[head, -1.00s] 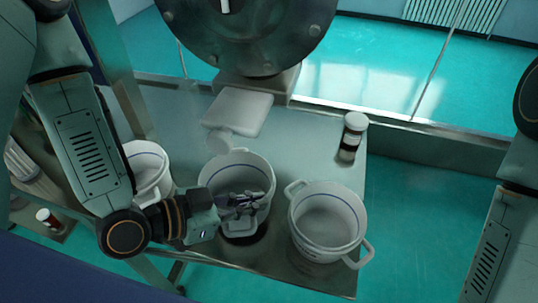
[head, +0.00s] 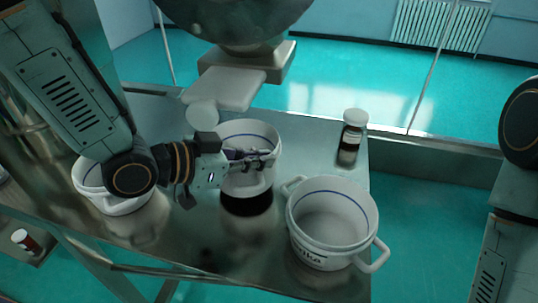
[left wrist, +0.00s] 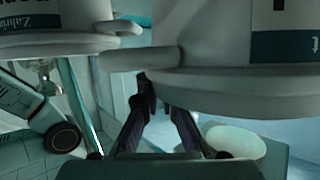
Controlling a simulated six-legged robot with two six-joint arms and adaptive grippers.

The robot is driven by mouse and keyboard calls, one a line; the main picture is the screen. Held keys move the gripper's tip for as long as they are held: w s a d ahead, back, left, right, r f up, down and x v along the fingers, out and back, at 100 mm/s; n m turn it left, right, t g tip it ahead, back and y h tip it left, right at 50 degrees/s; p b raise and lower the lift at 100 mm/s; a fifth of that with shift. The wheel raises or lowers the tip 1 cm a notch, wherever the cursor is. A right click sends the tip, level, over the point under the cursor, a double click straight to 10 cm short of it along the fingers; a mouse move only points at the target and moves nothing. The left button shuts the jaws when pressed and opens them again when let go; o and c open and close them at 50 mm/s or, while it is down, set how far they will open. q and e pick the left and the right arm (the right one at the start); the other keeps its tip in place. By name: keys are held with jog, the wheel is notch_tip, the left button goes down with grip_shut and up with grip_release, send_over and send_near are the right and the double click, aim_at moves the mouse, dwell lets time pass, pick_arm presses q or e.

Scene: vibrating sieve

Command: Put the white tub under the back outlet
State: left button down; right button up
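Three white tubs with a blue line inside show in the head view. My left gripper (head: 252,158) is shut on the near-side handle of the middle tub (head: 262,180). That tub stands over a dark round patch on the bench; whether it is lifted clear is hard to tell. The pale outlet spout (head: 235,88) of the sieve ends just left of and behind the tub's rim. In the left wrist view my fingers (left wrist: 148,88) meet beside a tub handle (left wrist: 140,58), below a large tub wall (left wrist: 235,55). My right gripper is out of view.
A second tub (head: 335,225) stands at the bench's front right, a third (head: 90,178) at the left, partly behind my left arm. A brown bottle with a white cap (head: 352,135) stands at the right. The metal bench (head: 190,250) is bare in front. The sieve drum (head: 235,18) hangs above.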

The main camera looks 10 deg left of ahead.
pick_arm(q)
send_over(269, 147)
jog(key=s, duration=0.2)
jog(key=shift+w+d+r+p, duration=0.15)
jog(key=shift+d+p, duration=0.05)
jog(key=shift+p, duration=0.15)
notch_tip(269, 147, down, 3)
jog(key=shift+r, duration=0.2)
jog(key=shift+w+f, duration=0.1)
jog(key=shift+f, duration=0.4)
jog(key=c, duration=1.7)
grip_release()
jog(key=shift+o, duration=0.9)
